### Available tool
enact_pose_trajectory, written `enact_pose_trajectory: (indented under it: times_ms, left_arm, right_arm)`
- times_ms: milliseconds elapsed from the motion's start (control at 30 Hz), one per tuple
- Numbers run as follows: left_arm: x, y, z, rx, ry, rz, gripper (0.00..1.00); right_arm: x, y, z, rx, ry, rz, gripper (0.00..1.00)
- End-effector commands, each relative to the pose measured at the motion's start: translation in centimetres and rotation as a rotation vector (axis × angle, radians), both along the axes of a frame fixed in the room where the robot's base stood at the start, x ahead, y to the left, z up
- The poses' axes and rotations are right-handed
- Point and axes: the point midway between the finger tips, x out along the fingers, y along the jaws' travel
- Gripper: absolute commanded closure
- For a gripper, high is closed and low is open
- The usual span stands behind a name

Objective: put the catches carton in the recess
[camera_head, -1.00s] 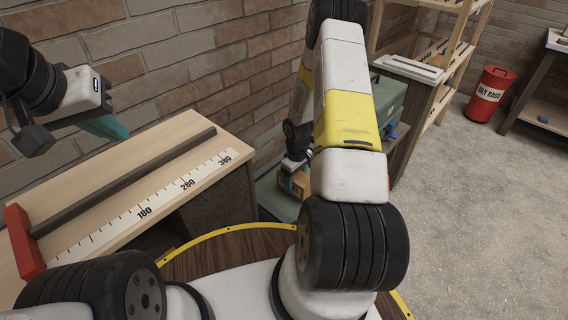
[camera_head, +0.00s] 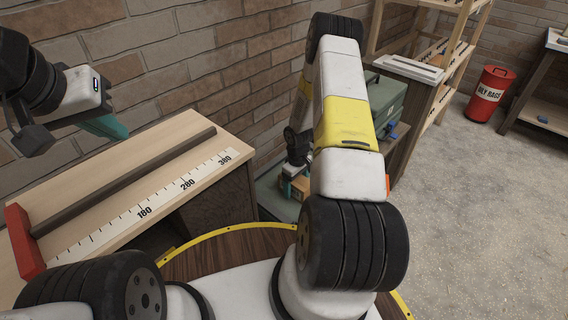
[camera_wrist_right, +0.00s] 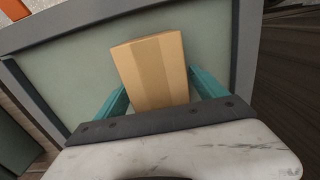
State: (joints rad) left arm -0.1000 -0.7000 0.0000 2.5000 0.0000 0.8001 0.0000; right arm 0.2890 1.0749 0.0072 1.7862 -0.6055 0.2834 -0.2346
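The catches carton is a plain tan cardboard box (camera_wrist_right: 150,70) in the right wrist view. It sits between the two teal fingers of my right gripper (camera_wrist_right: 158,88), which appear to press on its sides. In the head view the carton (camera_head: 301,186) shows only as a small brown patch beside my right gripper (camera_head: 292,188), partly behind my right arm. Below the carton is a pale green floor (camera_wrist_right: 75,75) with a raised grey rim; I cannot tell whether this is the recess. My left gripper (camera_head: 105,127) hangs empty over the bench, its opening unclear.
A wooden bench (camera_head: 205,130) with a dark bar, a scale and a red stop (camera_head: 24,242) stands at the left. A green case (camera_head: 385,95) and a wooden shelf (camera_head: 450,60) lie beyond my right arm. A red bin (camera_head: 490,93) stands on the open floor.

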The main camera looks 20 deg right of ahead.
Motion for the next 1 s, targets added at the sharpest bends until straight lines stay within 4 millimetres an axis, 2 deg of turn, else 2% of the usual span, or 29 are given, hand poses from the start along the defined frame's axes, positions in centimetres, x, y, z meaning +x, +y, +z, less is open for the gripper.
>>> enact_pose_trajectory:
  times_ms: [267, 367, 467, 800, 1000]
  left_arm:
    - [0.0, 0.0, 0.0, 0.0, 0.0, 0.0, 1.0]
    - [0.0, 0.0, 0.0, 0.0, 0.0, 0.0, 1.0]
    - [0.0, 0.0, 0.0, 0.0, 0.0, 0.0, 1.0]
    - [0.0, 0.0, 0.0, 0.0, 0.0, 0.0, 1.0]
    - [0.0, 0.0, 0.0, 0.0, 0.0, 0.0, 1.0]
  right_arm:
    - [0.0, 0.0, 0.1, 0.0, 0.0, 0.0, 0.19]
    - [0.1, 0.0, 0.9, 0.0, -0.001, -0.001, 0.19]
    - [0.1, 0.0, 2.4, 0.0, -0.004, -0.001, 0.19]
    - [0.1, 0.0, 9.6, 0.0, -0.004, -0.001, 0.19]
    - [0.0, 0.0, 11.8, 0.0, 0.0, -0.001, 0.19]
